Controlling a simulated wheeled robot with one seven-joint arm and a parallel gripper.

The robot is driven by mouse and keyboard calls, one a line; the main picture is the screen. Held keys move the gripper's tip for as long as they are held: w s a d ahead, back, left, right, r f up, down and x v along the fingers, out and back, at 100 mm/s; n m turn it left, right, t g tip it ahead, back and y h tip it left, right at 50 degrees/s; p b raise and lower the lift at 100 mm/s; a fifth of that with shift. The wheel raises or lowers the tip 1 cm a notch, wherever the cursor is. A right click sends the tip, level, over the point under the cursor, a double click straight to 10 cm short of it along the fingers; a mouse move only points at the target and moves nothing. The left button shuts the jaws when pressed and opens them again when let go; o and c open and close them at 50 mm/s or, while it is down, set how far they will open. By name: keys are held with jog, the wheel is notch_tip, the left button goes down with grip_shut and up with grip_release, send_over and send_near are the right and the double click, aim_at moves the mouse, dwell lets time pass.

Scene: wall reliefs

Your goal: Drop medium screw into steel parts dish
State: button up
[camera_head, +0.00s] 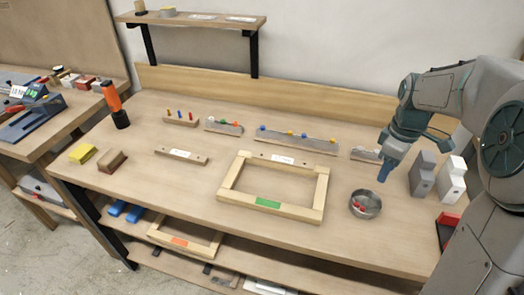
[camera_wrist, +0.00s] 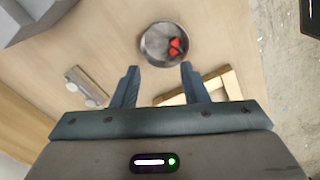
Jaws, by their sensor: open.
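The steel parts dish (camera_head: 353,207) is a round grey metal bowl on the workbench, right of the wooden frame. It also shows in the wrist view (camera_wrist: 150,45). Small red pieces (camera_wrist: 175,46) lie inside it on the right; I cannot tell whether one is the medium screw. My gripper (camera_head: 382,177) is above the bench, just behind and above the dish in the head view. In the wrist view its two fingers (camera_wrist: 159,68) are spread apart with nothing between them, and the dish appears beyond the tips.
A wooden frame (camera_head: 228,184) lies left of the dish. A short rack (camera_head: 364,154) stands behind my gripper, and a long rack (camera_head: 297,139) is farther left. Grey blocks (camera_head: 422,175) stand to the right. Bare bench lies in front of the dish.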

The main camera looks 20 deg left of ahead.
notch_tip(320, 180, up, 9)
jog(key=shift+f, duration=0.1)
dwell(0.4)
jog(key=s+f+m+t, duration=0.1)
jog(key=s+f+m, duration=0.2)
jog(key=s+m, duration=0.3)
jog(key=s+f+m+t, duration=0.1)
jog(key=s+f+m, duration=0.3)
jog(key=s, duration=1)
jog(key=m, duration=0.3)
jog(key=shift+s+t, duration=0.35)
jog(key=shift+t, duration=0.05)
